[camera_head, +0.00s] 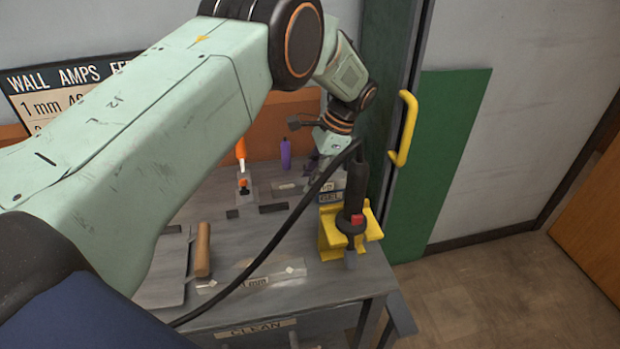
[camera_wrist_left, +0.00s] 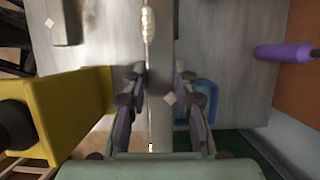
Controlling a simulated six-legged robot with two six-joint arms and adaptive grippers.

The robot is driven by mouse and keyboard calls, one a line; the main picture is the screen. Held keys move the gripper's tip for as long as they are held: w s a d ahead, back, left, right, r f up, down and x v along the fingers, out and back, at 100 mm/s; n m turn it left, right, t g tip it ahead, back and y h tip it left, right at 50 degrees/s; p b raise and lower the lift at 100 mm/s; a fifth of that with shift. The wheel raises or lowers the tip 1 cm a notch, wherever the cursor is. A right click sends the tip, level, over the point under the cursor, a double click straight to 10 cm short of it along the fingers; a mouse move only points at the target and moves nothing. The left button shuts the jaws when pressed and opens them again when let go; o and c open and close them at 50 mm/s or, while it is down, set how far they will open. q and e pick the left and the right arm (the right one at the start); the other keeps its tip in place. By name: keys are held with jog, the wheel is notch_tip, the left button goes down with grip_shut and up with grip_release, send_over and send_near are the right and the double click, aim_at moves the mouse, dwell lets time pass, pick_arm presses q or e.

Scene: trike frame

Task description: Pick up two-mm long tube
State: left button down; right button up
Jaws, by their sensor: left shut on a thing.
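My left gripper (camera_head: 318,172) is over the back right of the grey workbench, left of the yellow holder. In the left wrist view its two fingers (camera_wrist_left: 160,102) stand on either side of a long grey tube (camera_wrist_left: 160,62) and are shut on it. The tube runs up the middle of that view and carries a small pale diamond mark. I cannot tell whether it still touches the bench. In the head view the tube is hard to make out at the gripper. My right gripper is in neither view.
A yellow holder (camera_head: 329,236) with a black torch (camera_head: 355,183) and its cable stands at the bench's right edge. A purple bottle (camera_head: 285,153) stands at the back. A wood-handled tool (camera_head: 202,250) lies front left.

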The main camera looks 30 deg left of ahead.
pick_arm(q)
notch_tip(320, 180, up, 7)
jog(key=p, duration=0.5)
jog(key=shift+r, duration=0.15)
jog(key=shift+r+p, duration=0.2)
jog(key=shift+p, duration=0.2)
